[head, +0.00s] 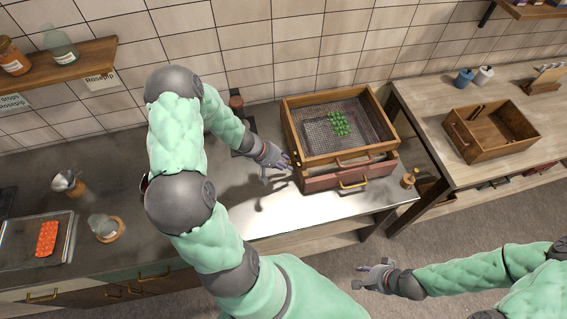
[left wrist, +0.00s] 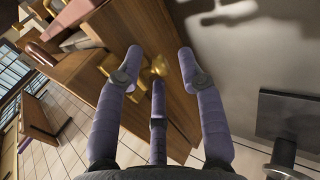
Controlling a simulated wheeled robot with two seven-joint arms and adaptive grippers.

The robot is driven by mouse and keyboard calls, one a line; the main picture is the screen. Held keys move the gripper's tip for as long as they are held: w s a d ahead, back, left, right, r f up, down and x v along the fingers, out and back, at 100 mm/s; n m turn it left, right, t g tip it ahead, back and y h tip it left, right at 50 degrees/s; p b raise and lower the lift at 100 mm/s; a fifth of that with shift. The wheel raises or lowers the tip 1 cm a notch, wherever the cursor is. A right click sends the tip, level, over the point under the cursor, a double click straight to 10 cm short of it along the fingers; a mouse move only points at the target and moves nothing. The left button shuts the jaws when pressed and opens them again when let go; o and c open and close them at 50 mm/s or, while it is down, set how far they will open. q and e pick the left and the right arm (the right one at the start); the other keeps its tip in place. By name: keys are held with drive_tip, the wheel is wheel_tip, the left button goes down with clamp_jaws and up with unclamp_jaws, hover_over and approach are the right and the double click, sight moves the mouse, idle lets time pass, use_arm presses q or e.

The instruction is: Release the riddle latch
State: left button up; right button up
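The riddle (head: 300,137) is a square wooden frame with a wire mesh floor and green pieces on it. It sits on a reddish wooden box (head: 318,182) with a brass front handle. The latch looks to be the brass knob and plate (left wrist: 153,70) on the wooden side in the left wrist view. My left gripper (head: 280,166) is at the box's left side. Its fingers (left wrist: 160,62) are spread around the brass knob and not closed on it; whether any finger touches it I cannot tell. My right gripper (head: 371,277) is open and empty over the floor, away from the counter.
A wooden crate (head: 462,138) stands on the right table. A small brass-topped item (head: 409,179) is right of the box. A tray with a red block (head: 47,239) and a glass jar (head: 103,227) are at the left. The counter in front of the box is clear.

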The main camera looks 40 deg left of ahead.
use_arm(q)
clamp_jaws()
drive_tip(key=f+t+h+b, duration=0.1)
drive_tip(key=t+b, duration=0.1)
drive_tip(key=b, duration=0.7)
drive_tip(key=f+t+h+b, duration=0.2)
drive_tip(key=b, duration=0.7)
drive_tip(key=f+t+h+b, duration=0.2)
drive_tip(key=b, duration=0.8)
drive_tip(key=shift+s+a+f+t, duration=0.1)
drive_tip(key=shift+s+t, duration=0.2)
drive_tip(key=shift+t, duration=0.1)
drive_tip(key=shift+f+t+h+b, duration=0.1)
drive_tip(key=shift+t+h+b, duration=0.5)
drive_tip(key=shift+b, duration=0.6)
